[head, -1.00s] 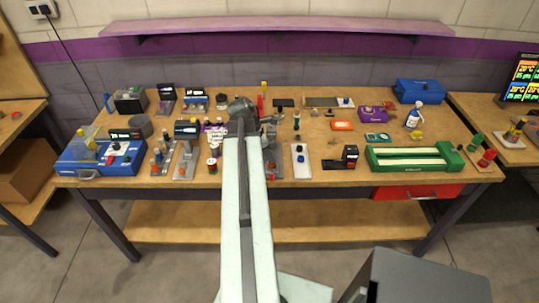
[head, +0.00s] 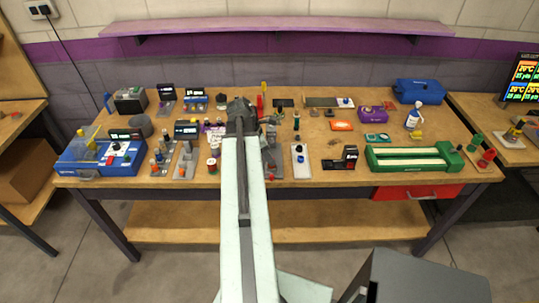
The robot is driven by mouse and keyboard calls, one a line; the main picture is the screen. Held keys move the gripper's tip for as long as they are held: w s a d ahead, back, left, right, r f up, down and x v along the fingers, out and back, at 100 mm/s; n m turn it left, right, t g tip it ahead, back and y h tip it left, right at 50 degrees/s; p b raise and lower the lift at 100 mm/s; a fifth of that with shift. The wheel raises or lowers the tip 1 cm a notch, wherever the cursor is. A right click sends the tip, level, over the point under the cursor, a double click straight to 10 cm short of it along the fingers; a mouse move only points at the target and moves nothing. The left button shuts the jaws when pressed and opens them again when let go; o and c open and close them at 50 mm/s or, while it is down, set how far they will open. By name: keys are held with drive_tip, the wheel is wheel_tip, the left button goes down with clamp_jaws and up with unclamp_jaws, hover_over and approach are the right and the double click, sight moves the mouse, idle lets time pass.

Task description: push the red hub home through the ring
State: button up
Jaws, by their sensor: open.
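My gripper (head: 241,108) is at the end of my outstretched arm, over the middle of the bench. It is small here and partly hidden by the wrist, and I see nothing held in it. A grey track plate (head: 273,157) lies just right of my forearm, partly hidden by it. A small red piece (head: 270,177) shows at its near end, beside my forearm. It may be the red hub, but it is too small to be sure. I cannot make out the ring.
Another grey plate (head: 187,160) with an orange-red knob stands left of my arm. A white plate with a dark knob (head: 300,158) is to the right. A blue case (head: 90,168) and a green fixture (head: 410,158) flank the crowded bench. Bare wood (head: 330,181) shows near the front.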

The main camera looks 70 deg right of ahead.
drive_tip(key=p+v, duration=0.5)
drive_tip(key=v, duration=0.1)
drive_tip(key=shift+r, duration=0.2)
drive_tip(key=shift+w+a, duration=0.1)
drive_tip(key=shift+w, duration=0.05)
drive_tip(key=w+a+n+t+h, duration=0.1)
drive_tip(key=w+a+n, duration=0.2)
drive_tip(key=w+a, duration=0.9)
drive_tip(key=w+a+n+t, duration=0.1)
drive_tip(key=w+a+n, duration=0.2)
drive_tip(key=w+a, duration=0.9)
drive_tip(key=w+a+m+y, duration=0.1)
drive_tip(key=a+m, duration=0.3)
drive_tip(key=a, duration=0.6)
drive_tip(key=w+a+f+m+t+y, duration=0.1)
drive_tip(key=w+a+m, duration=0.3)
drive_tip(key=a, duration=0.6)
drive_tip(key=w+a+m+y, duration=0.1)
drive_tip(key=w+a+m, duration=0.2)
drive_tip(key=a, duration=0.7)
drive_tip(key=shift+a+f+m+t+y, duration=0.2)
drive_tip(key=shift+f+m+t+y, duration=0.15)
drive_tip(key=shift+m, duration=0.75)
